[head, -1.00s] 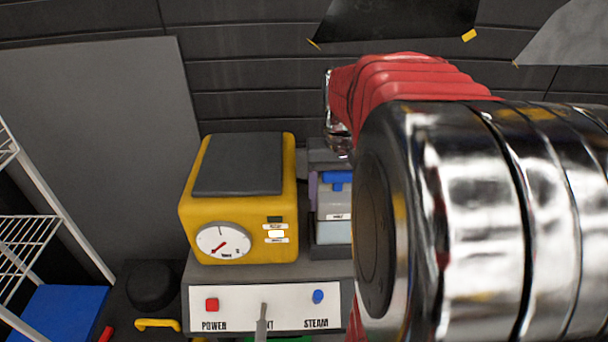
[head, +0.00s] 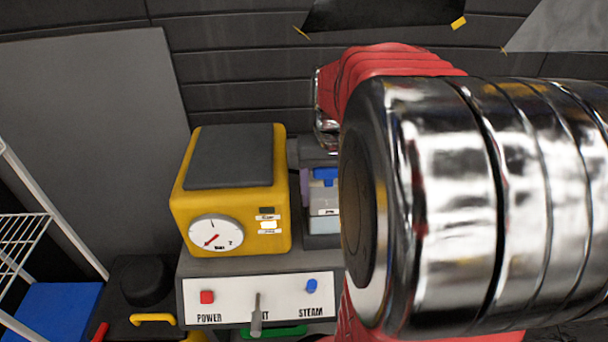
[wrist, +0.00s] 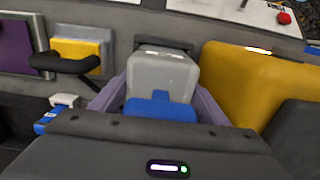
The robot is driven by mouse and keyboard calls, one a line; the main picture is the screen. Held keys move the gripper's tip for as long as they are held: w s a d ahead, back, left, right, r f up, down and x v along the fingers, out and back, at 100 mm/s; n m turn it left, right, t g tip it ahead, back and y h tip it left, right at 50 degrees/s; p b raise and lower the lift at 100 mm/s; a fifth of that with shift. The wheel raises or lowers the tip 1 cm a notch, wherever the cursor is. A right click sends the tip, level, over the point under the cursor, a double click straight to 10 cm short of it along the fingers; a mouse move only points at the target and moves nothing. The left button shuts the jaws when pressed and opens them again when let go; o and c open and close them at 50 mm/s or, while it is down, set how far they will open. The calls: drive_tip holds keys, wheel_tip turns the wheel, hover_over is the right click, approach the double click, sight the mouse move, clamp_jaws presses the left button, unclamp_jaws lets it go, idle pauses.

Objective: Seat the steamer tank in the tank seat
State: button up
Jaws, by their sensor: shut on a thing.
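The steamer tank (head: 323,224) is a pale grey box with a blue cap, just right of the yellow steamer body (head: 235,215) in the head view. In the wrist view the tank (wrist: 161,72) sits between the lilac fingers of my gripper (wrist: 158,95), which is shut on it. One lilac finger shows left of the tank in the head view. A dark grey tank seat (head: 322,241) shows at the tank's foot; my arm hides its right side. I cannot tell whether the tank rests fully down in it.
A front panel (head: 240,300) with red and blue buttons and a lever is below the steamer body. A white wire rack (head: 40,230) stands at left. In the wrist view a black hooked arm (wrist: 65,64) and a purple pad (wrist: 15,47) lie left of the tank.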

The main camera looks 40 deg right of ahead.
drive_tip(key=shift+f, duration=0.75)
drive_tip(key=o, duration=1.6)
wheel_tip(320, 180, up, 14)
drive_tip(key=shift+f, duration=0.15)
idle(0.5)
